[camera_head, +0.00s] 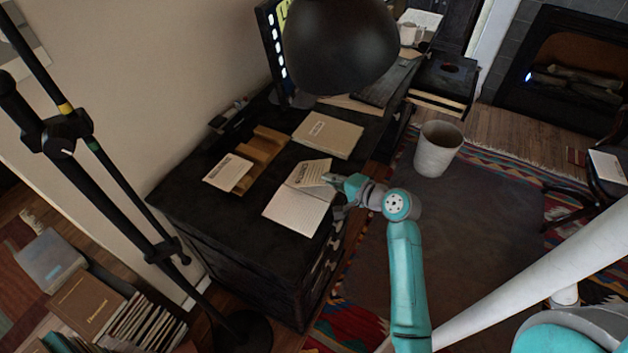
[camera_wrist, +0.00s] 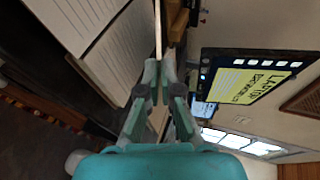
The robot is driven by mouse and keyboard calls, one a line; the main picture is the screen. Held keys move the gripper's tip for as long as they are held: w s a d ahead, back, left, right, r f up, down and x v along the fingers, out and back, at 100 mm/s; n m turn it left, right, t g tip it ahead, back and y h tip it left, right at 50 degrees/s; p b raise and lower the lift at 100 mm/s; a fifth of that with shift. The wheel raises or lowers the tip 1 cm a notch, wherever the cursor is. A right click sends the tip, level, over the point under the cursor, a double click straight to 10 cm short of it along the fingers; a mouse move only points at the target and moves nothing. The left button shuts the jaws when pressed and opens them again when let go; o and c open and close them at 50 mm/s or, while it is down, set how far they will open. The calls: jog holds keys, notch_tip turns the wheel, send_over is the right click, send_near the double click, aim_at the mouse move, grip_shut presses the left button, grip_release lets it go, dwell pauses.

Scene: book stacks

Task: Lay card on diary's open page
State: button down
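The open diary (camera_head: 296,211) lies on the dark desk, its pale lined pages facing up. It also shows at the left of the wrist view (camera_wrist: 118,55). My gripper (camera_head: 338,183) is at the diary's right side, shut on a cream printed card (camera_head: 312,173). The card is above the diary's upper part and hides some of it. In the wrist view my fingertips (camera_wrist: 155,75) pinch the card (camera_wrist: 158,32), which is seen edge-on, beside the pages. I cannot tell whether the card touches the diary.
A wooden stand (camera_head: 262,146) with another printed card (camera_head: 228,173) is left of the diary. A closed tan book (camera_head: 327,135) lies behind it. A black lamp head (camera_head: 340,45) hangs over the back of the desk (camera_head: 205,218). A bin (camera_head: 438,149) stands on the floor.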

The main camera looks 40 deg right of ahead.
jog(key=shift+f, duration=0.1)
jog(key=c, duration=1.5)
grip_release()
jog(key=v, duration=0.8)
jog(key=s+r, duration=0.1)
jog(key=r, duration=0.3)
jog(key=s+r, duration=0.1)
jog(key=r, duration=0.2)
jog(key=shift+s+d+r, duration=0.1)
jog(key=shift+s, duration=0.25)
